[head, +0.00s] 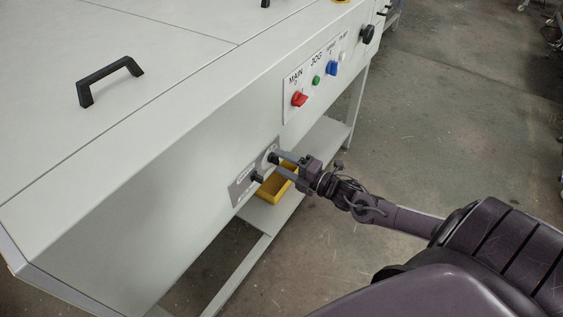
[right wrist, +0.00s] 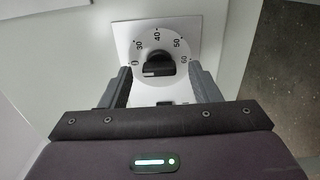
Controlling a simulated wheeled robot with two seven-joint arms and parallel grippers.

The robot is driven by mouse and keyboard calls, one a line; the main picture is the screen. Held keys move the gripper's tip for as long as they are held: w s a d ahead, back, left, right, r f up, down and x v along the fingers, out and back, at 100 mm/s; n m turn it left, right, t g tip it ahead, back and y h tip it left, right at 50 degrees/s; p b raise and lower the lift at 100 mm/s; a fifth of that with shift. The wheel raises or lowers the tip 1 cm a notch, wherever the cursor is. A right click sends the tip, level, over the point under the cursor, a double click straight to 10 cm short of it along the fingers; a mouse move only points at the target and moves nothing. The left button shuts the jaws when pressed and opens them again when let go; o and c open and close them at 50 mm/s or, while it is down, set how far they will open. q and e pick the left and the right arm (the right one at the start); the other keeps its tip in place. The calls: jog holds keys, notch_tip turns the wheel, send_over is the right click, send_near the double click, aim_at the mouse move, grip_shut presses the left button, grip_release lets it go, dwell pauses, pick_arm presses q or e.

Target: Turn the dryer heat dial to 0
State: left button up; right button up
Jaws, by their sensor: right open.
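The dryer heat dial is a black knob (right wrist: 158,64) on a round pale scale, numbered from 0 at the left to 60 at the right, in the right wrist view. A pale mark shows on the knob's lower left; its exact setting is hard to read. In the head view the dial (head: 273,158) is on a small grey plate on the machine's front. My right gripper (head: 280,164) is at this plate, open. In the right wrist view its fingers (right wrist: 160,88) stand left and right of the knob with gaps. My left gripper is out of view.
A panel with a red switch (head: 299,99), a green button (head: 316,80) and a blue switch (head: 332,68) lies farther along. A yellow bin (head: 276,186) sits on the shelf below.

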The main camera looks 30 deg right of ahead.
jog(key=v, duration=0.6)
jog(key=shift+s, duration=0.35)
jog(key=shift+d, duration=0.15)
jog(key=s+d+f+m+g+h, duration=0.1)
jog(key=d+f+m+h, duration=0.2)
jog(key=f, duration=0.3)
jog(key=s+d+f+m+g+h, duration=0.1)
jog(key=s+d+f+m+h, duration=0.15)
jog(key=f, duration=0.35)
jog(key=s+f+m+g+h+p, duration=0.1)
jog(key=s+f+m+g+h, duration=0.15)
jog(key=s+f+m, duration=0.4)
jog(key=s+f+m+g+h+p, duration=0.1)
jog(key=s+f+g, duration=0.2)
jog(key=f, duration=0.7)
jog(key=s+a+f+m+g+y, duration=0.1)
jog(key=s+a+f+m+g, duration=0.2)
jog(key=s+a+f, duration=0.4)
jog(key=s+a+f+m+g+y, duration=0.1)
jog(key=s+a+f+m+g, duration=0.3)
jog(key=s+a+f, duration=0.3)
jog(key=s+a+g, duration=0.1)
jog(key=s+a, duration=0.3)
jog(key=s, duration=0.5)
jog(key=shift+a+f, duration=0.2)
jog(key=shift+a, duration=0.1)
jog(key=shift+c, duration=0.5)
